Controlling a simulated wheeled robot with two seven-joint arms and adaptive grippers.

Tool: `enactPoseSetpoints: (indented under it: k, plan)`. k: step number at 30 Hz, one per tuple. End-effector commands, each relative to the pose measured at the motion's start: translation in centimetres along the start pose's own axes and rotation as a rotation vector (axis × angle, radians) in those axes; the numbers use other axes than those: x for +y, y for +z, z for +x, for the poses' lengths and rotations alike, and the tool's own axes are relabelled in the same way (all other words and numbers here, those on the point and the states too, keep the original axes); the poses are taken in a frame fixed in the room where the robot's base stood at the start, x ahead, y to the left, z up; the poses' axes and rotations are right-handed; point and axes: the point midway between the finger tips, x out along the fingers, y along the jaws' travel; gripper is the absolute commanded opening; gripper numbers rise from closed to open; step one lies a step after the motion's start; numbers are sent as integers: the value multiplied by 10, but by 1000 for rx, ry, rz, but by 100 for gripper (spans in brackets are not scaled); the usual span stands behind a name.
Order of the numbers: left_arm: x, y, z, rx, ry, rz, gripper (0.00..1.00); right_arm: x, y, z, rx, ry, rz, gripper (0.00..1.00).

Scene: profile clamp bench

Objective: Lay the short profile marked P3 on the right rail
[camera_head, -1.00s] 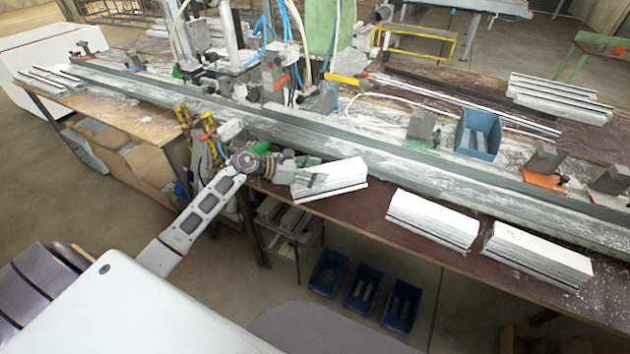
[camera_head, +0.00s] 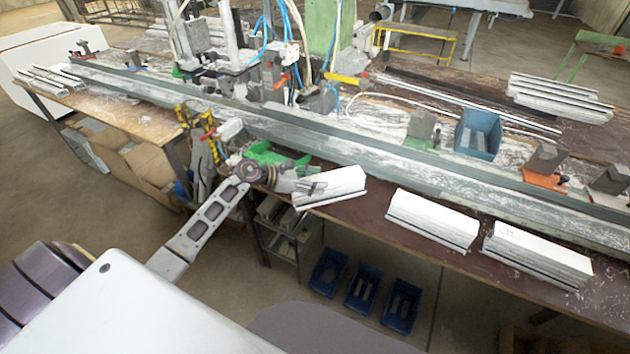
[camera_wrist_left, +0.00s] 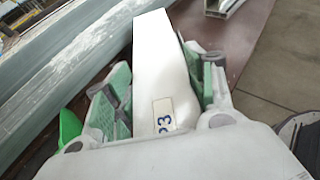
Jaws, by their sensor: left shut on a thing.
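My left gripper (camera_head: 312,187) is shut on a short white profile (camera_head: 340,184) in front of the bench rail. In the left wrist view, the profile (camera_wrist_left: 155,50) lies between the green-padded fingers of the gripper (camera_wrist_left: 165,80), and its label (camera_wrist_left: 163,114) reads P3. The profile's underside is hidden there. The long grey rail (camera_head: 450,170) runs across the bench; its right part passes behind the held profile and shows bare. The rail (camera_wrist_left: 60,75) also shows at the left of the wrist view, apart from the profile. My right gripper is not in view.
Two white profile blocks (camera_head: 432,218) (camera_head: 537,254) lie on the brown bench front, right of the held one. Clamps (camera_head: 545,165) and a blue bin (camera_head: 478,133) stand behind the rail. A machine (camera_head: 275,75) stands over the rail's middle. Blue bins (camera_head: 362,290) stand below the bench.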

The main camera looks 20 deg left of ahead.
Motion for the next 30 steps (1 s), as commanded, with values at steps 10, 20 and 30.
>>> enactPoseSetpoints:
  k: [10,20,30]
  plan:
    - [0,0,0,0,0,0,76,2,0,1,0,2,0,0]
    - [0,1,0,0,0,0,76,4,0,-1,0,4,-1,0]
    - [0,0,-23,2,1,2,76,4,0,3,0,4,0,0]
